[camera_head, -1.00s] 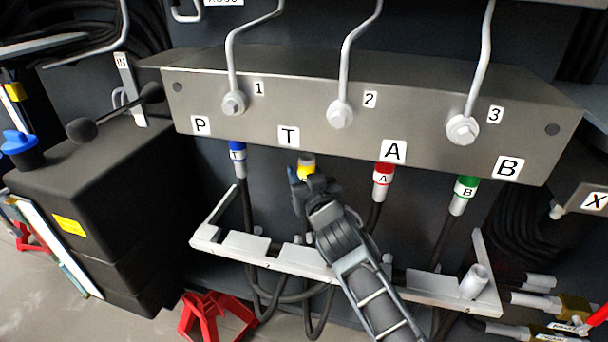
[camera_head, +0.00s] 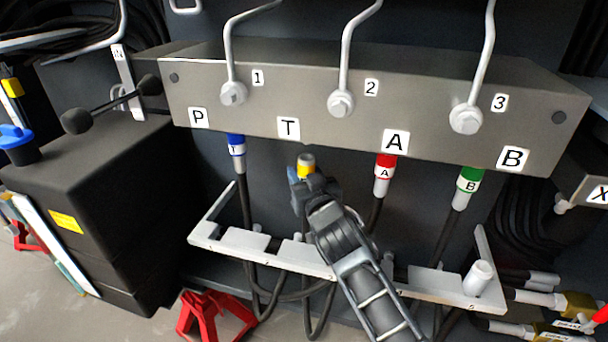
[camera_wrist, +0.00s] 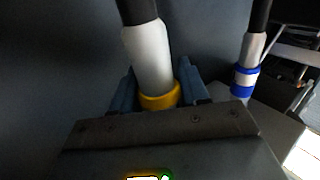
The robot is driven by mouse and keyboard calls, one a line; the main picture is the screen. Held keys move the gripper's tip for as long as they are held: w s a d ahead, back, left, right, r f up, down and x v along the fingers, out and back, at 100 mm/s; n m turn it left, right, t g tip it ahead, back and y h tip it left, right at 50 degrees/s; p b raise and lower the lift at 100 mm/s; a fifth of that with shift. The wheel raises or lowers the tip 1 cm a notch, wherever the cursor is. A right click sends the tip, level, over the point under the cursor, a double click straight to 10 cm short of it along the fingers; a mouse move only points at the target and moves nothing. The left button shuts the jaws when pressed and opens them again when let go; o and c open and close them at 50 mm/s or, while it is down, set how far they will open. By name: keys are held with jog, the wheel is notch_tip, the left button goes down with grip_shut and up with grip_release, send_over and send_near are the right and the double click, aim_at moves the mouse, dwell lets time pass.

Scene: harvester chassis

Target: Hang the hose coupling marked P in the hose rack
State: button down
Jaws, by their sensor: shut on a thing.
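My gripper (camera_head: 303,181) is shut on the yellow-banded hose coupling (camera_head: 306,161), whose letter I cannot read. The coupling is just below the valve block (camera_head: 250,118), under the T label, with a small gap above it. In the wrist view, its yellow band (camera_wrist: 160,97) sits between my bluish fingers (camera_wrist: 158,88), with a grey-white sleeve and a black hose beyond. The pale hose rack (camera_head: 228,247) is lower down, a notched bar with upright ends. My arm hides its middle part.
The blue coupling T (camera_head: 236,147), red coupling A (camera_head: 384,172) and green coupling B (camera_head: 467,186) hang under the block. Their hoses run down behind the rack. A black box (camera_head: 95,190) stands left and a red stand (camera_head: 212,315) below. White pipe ends (camera_head: 535,297) lie lower right.

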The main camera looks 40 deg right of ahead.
jog(key=s+a+r+b, duration=0.2)
jog(key=s+a+b, duration=0.5)
jog(key=a, duration=0.6)
jog(key=shift+v, duration=0.9)
jog(key=shift+s+d, duration=0.15)
jog(key=shift+d, duration=0.05)
jog(key=s+d+p, duration=0.1)
jog(key=s+d, duration=0.4)
jog(key=s, duration=0.2)
jog(key=shift+s, duration=0.15)
notch_tip(320, 180, down, 2)
jog(key=shift+f+b, duration=0.25)
jog(key=shift+b, duration=0.75)
